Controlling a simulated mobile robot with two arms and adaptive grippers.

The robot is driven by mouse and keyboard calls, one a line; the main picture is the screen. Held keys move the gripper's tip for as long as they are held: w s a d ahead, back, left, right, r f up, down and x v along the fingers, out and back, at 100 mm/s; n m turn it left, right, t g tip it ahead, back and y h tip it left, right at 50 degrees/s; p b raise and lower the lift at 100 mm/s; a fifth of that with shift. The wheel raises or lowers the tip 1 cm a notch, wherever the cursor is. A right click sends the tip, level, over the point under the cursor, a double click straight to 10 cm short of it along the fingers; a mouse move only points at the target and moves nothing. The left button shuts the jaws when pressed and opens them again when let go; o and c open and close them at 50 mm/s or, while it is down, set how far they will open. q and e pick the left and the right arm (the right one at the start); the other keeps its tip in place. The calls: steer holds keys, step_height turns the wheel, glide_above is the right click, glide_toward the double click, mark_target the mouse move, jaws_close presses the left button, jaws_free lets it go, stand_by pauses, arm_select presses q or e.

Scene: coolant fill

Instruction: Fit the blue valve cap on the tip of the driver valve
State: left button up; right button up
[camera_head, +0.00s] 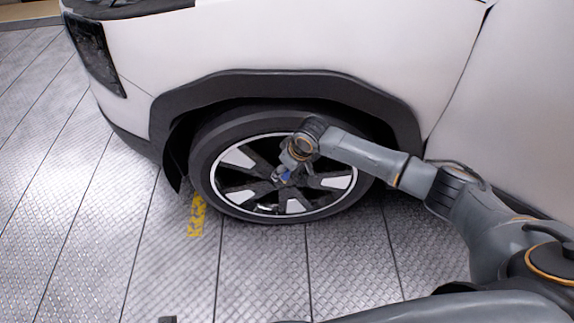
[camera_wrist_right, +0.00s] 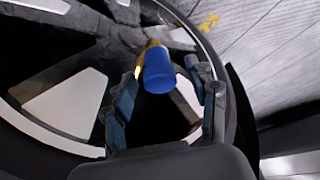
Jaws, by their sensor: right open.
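The blue valve cap (camera_wrist_right: 159,74) sits over the end of the brass-coloured driver valve (camera_wrist_right: 151,44), in line with it in the right wrist view. Part of the valve stem shows beyond the cap; whether the cap is fully seated I cannot tell. My right gripper (camera_wrist_right: 167,80) is open, with one finger on each side of the cap and visible gaps between. In the head view my right gripper (camera_head: 287,172) is in front of the wheel (camera_head: 238,190), and a small blue patch shows there. My left gripper is not in view.
The white car body (camera_head: 300,40) and dark wheel arch (camera_head: 270,80) stand close above the gripper. Wheel spokes and the tyre (camera_head: 203,165) surround it. The patterned metal floor (camera_head: 90,220) is clear at left, with a yellow mark (camera_head: 197,215) near the tyre.

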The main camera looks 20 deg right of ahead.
steer(key=v, duration=1.2)
steer(key=shift+f, duration=0.1)
